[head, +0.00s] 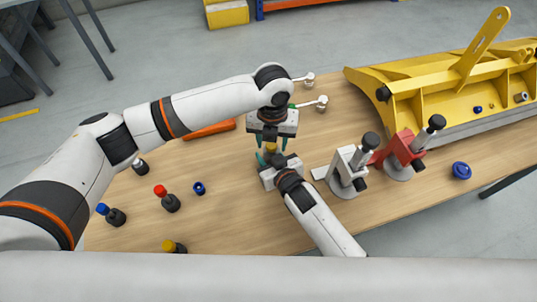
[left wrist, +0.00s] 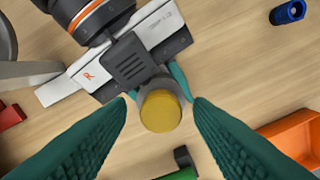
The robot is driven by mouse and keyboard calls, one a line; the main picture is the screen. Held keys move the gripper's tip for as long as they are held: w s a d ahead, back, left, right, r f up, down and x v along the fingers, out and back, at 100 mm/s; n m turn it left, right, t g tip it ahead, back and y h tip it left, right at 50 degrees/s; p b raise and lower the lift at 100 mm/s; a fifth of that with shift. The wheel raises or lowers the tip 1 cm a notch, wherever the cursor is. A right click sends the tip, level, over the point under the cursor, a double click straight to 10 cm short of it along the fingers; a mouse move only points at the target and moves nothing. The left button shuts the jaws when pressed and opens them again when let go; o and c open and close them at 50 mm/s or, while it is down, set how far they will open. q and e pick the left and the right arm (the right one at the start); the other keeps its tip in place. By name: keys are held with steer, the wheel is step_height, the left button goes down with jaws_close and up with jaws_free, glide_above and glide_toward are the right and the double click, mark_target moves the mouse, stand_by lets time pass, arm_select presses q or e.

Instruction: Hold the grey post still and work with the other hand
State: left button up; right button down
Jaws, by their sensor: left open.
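A post with a yellow top (left wrist: 160,112) and a greyish body stands between the two grippers; the yellow also shows small in the head view (head: 272,147). My right gripper (head: 269,159) comes in low from the front, its teal fingers on both sides of the greyish body and seemingly closed on it. My left gripper (head: 271,141) points down from above. In the left wrist view its two fingers are spread apart, with the yellow top centred beyond their tips and nothing gripped. The lower part of the post is hidden.
A white stand (head: 345,166) and a red stand (head: 400,148), both with black knobs, are right of the grippers. A large yellow metal part (head: 440,85) fills the back right.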

arm_select(q)
steer(key=n, duration=0.6)
steer(key=shift+n, duration=0.4)
steer(key=n, duration=0.9)
steer(key=shift+n, duration=0.4)
steer(key=n, duration=0.4)
steer(key=shift+f, duration=0.1)
